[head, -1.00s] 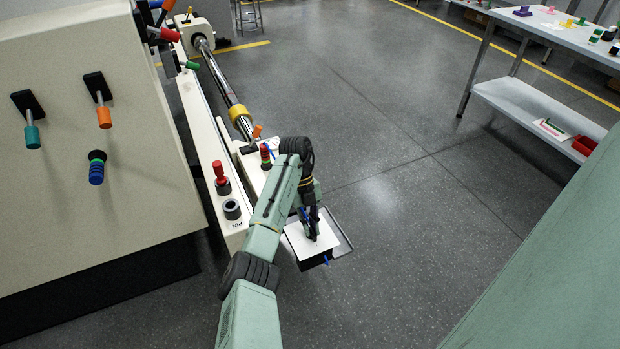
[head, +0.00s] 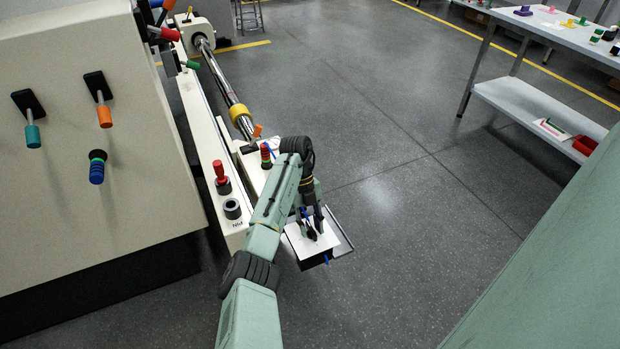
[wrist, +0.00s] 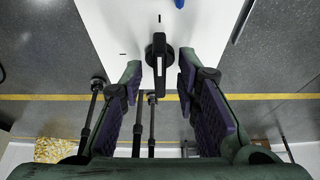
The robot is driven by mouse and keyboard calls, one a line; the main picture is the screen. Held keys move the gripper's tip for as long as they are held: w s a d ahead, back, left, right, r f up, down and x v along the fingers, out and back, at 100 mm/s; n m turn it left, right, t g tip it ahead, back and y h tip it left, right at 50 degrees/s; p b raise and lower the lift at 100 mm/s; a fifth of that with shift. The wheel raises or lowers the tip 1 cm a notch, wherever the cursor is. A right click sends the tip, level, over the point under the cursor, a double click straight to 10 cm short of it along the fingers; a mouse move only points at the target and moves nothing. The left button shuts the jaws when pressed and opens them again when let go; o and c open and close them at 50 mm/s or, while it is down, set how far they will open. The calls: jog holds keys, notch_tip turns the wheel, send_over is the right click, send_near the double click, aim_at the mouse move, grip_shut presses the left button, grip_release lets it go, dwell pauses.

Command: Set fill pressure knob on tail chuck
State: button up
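The black knob (wrist: 159,58) with a white pointer line stands on a white panel face (wrist: 205,28) in the wrist view. Its bar and line run up and down in the picture, toward the short black tick at the top; another tick lies to the left. My gripper (wrist: 160,72) is open, one finger on each side of the knob, with gaps between fingers and knob. In the head view my gripper (head: 312,224) is over the white panel (head: 296,243) at the end of the machine, and the dark knob (head: 310,234) shows partly below the fingers.
A blue piece (head: 327,260) sticks out at the panel's near edge. Open floor lies to the right, with a bench (head: 545,100) beyond.

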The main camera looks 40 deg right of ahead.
jog(key=v, duration=1.2)
jog(key=shift+f, duration=0.1)
